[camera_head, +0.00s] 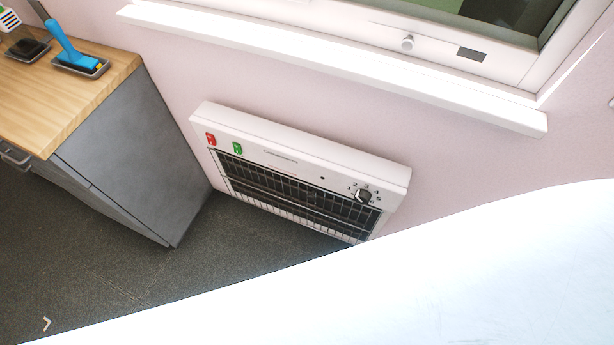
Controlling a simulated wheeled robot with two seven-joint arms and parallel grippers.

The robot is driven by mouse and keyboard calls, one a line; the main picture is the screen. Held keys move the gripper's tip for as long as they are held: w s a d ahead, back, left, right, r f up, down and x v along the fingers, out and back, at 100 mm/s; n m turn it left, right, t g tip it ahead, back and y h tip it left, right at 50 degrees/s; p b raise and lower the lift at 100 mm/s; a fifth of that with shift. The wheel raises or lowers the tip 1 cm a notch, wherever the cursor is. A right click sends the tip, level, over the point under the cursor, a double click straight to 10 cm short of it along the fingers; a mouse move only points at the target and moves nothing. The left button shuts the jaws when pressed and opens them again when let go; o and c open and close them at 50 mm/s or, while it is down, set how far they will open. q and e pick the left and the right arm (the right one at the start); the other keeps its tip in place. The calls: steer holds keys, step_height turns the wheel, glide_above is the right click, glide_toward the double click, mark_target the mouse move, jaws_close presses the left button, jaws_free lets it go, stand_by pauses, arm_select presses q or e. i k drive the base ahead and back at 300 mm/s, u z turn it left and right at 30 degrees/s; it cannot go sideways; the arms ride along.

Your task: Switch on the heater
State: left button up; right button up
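A white wall heater (300,150) with a dark grille hangs low on the pink wall, under the window. A red switch (211,139) and a green switch (238,148) sit at its upper left. A black dial (363,196) with numbers around it is at its right end. I cannot tell the switch positions or the dial's setting at this size. Neither of my grippers is in view.
A grey cabinet (140,150) with a wooden top (85,95) stands left of the heater. A blue-handled tool (68,42) rests in a tray on it. A large white surface (430,285) fills the lower right. Dark floor (220,245) is clear below the heater.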

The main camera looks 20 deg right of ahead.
mark_target(210, 137)
steer(key=z, duration=0.6)
steer(key=k, duration=1.35)
steer(key=z, duration=0.45)
steer(key=i, duration=0.25)
steer(key=u, duration=1.3)
steer(key=i, duration=1.6)
steer(key=z, duration=0.4)
